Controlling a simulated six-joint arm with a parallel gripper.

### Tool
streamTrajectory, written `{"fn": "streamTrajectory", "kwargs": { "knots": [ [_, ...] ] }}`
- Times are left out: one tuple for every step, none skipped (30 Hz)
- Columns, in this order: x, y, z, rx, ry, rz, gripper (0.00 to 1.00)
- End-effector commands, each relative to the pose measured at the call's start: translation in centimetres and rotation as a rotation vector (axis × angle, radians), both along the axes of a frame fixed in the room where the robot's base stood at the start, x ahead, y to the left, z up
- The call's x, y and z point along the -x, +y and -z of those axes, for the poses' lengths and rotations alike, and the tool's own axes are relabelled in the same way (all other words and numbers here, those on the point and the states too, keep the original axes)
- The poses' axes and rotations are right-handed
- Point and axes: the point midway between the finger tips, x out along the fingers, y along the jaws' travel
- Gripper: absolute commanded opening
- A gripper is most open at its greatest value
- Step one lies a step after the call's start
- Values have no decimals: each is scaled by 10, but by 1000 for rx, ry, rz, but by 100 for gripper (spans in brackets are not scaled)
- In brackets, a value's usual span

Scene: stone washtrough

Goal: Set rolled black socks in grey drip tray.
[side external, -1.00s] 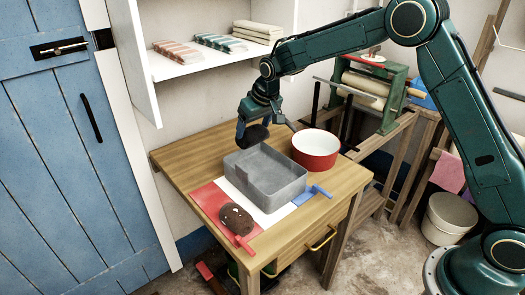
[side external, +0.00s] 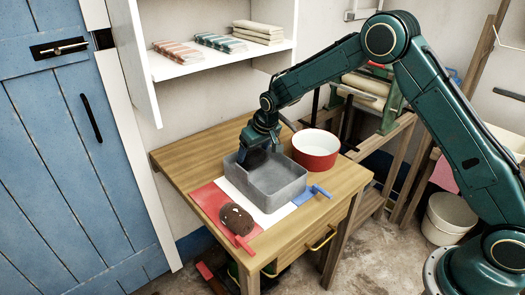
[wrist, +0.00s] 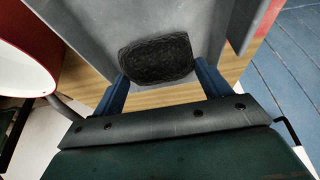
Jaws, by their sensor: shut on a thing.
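The rolled black socks (wrist: 156,59) are a dark, ribbed bundle between the two blue fingers of my gripper (wrist: 160,85) in the wrist view. In the side view my gripper (side external: 257,157) points down at the back left part of the grey drip tray (side external: 289,183), with its fingertips at or below the tray's rim. The tray's grey floor also shows behind the socks in the wrist view (wrist: 105,30). In the side view the socks are hardly visible behind the gripper and the tray wall. I cannot tell whether they touch the tray floor.
A red bowl with a white inside (side external: 315,150) stands close at the tray's right. A brown lump (side external: 236,219) lies on a red mat (side external: 208,197) in front. A blue-handled tool (side external: 310,194) lies at the right. The table's back left (side external: 195,158) is clear.

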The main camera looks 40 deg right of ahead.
Motion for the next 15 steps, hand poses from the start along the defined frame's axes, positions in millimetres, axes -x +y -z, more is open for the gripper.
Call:
{"fn": "streamTrajectory", "kwargs": {
  "knots": [
    [0,0,2,0,-1,0,51],
    [0,0,2,0,-2,0,51],
    [0,0,2,0,-3,0,51],
    [0,0,2,0,-3,0,51],
    [-1,0,2,0,-3,0,51],
    [0,0,2,0,-3,0,51],
    [0,0,2,0,-3,0,51],
    [0,0,2,0,-3,0,51],
    [0,0,2,0,-2,0,51],
    [0,0,2,0,-2,0,51],
    [0,0,3,0,-2,0,51],
    [0,0,4,0,-2,0,51],
    [0,0,4,0,-2,0,51],
    [0,0,5,0,-2,0,51],
    [0,0,5,0,-2,0,80]
  ]
}}
